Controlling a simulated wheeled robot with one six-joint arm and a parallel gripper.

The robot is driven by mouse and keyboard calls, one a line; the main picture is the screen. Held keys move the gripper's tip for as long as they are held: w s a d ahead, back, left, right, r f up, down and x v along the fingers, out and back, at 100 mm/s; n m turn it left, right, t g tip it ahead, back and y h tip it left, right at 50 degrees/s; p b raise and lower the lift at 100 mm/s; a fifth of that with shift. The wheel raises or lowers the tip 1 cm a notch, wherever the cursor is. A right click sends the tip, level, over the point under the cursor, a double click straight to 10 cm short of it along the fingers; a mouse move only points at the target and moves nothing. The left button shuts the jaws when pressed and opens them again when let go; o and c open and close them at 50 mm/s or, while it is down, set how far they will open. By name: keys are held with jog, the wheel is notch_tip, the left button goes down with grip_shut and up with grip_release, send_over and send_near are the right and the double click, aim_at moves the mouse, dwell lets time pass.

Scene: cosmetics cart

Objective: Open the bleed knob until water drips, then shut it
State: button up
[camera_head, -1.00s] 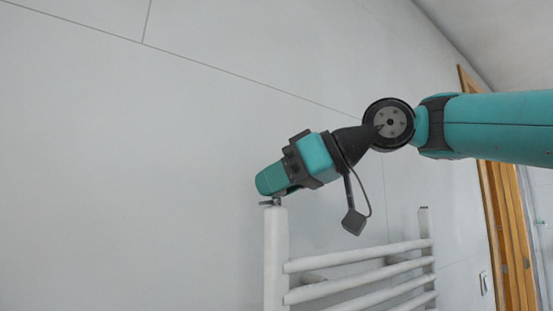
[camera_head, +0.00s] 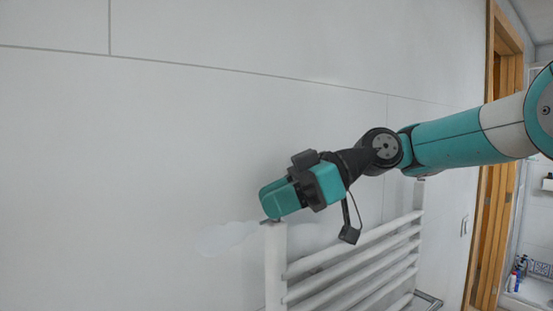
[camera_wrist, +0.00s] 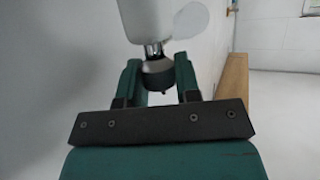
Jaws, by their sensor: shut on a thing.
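A white towel radiator (camera_head: 275,265) stands against the wall in the head view. My gripper (camera_head: 272,208) is at the top of its near left post, covering the bleed knob there. In the wrist view, the dark bleed knob (camera_wrist: 157,74) sits on a chrome fitting (camera_wrist: 153,49) at the end of the white post (camera_wrist: 146,22). My gripper (camera_wrist: 158,84) has one teal finger on each side of the knob and is shut on it. A pale translucent patch (camera_head: 228,238), perhaps water or vapour, spreads left from the post top; it also shows in the wrist view (camera_wrist: 187,20).
The white tiled wall (camera_head: 180,140) lies close behind the radiator. A wooden door frame (camera_head: 490,200) stands at the right, with bottles (camera_head: 517,273) on a low surface beyond it. The space left of the post is free of solid objects.

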jog(key=g+p, duration=0.1)
jog(key=p, duration=0.2)
jog(key=shift+r+n, duration=0.25)
jog(key=shift+n, duration=0.05)
jog(key=shift+f+p, duration=0.3)
jog(key=shift+p, duration=0.5)
jog(key=o, duration=0.9)
jog(key=shift+f+b, duration=0.1)
jog(key=shift+b, duration=0.25)
